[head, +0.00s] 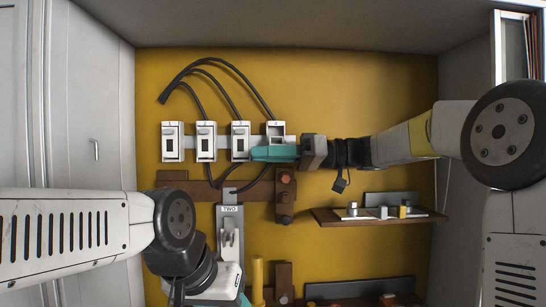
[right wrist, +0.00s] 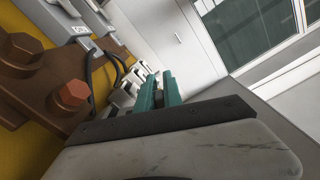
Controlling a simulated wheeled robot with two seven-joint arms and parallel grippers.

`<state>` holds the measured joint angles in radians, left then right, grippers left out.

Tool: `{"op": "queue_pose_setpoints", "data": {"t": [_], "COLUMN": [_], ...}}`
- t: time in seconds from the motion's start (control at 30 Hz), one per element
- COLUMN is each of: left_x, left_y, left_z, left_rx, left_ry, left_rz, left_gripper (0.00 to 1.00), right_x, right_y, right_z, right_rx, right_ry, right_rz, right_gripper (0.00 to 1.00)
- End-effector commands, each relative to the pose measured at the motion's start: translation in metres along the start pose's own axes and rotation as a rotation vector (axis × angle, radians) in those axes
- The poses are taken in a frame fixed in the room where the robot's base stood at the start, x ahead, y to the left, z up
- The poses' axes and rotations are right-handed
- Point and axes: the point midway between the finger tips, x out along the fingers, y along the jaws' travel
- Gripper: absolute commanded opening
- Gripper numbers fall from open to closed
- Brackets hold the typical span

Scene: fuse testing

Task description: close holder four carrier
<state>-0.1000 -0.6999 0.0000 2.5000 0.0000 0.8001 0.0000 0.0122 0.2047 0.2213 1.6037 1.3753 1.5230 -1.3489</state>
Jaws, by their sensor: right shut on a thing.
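Holder four (head: 277,130) is the rightmost of the white fuse holders in the row on the yellow back wall. My right gripper (head: 262,153) reaches in from the right, and its teal fingers lie across the lower front of holder four. It is shut on the holder four carrier, which the fingers mostly hide. In the right wrist view the teal fingers (right wrist: 160,90) are close together, with white holders behind them. My left gripper (head: 222,290) is low at the front, partly cut off by the bottom edge; its jaws cannot be made out.
The other white holders (head: 206,142) stand to the left, with black cables (head: 218,62) looping above them. A brown busbar with bolts (head: 285,195) and a grey switch (head: 230,235) sit below. A brown shelf (head: 380,219) with small parts is at the right.

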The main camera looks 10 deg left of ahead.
Motion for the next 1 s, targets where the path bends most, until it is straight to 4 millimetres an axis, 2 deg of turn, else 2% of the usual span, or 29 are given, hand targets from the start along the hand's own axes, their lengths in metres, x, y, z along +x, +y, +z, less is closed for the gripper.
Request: {"op": "queue_pose_setpoints", "data": {"t": [0.53,1.0], "left_x": [0.000,0.000], "left_y": [0.000,0.000], "left_z": [0.000,0.000], "left_rx": [0.000,0.000], "left_ry": [0.000,0.000], "left_rz": [0.000,0.000], "left_gripper": [0.46,0.46], "right_x": [-0.001,-0.001], "right_y": [-0.001,0.009], "right_z": [-0.028,-0.052], "right_rx": [0.455,0.885], "right_ry": [0.001,0.003], "right_rz": [0.001,0.001], "right_gripper": [0.00,0.00]}}
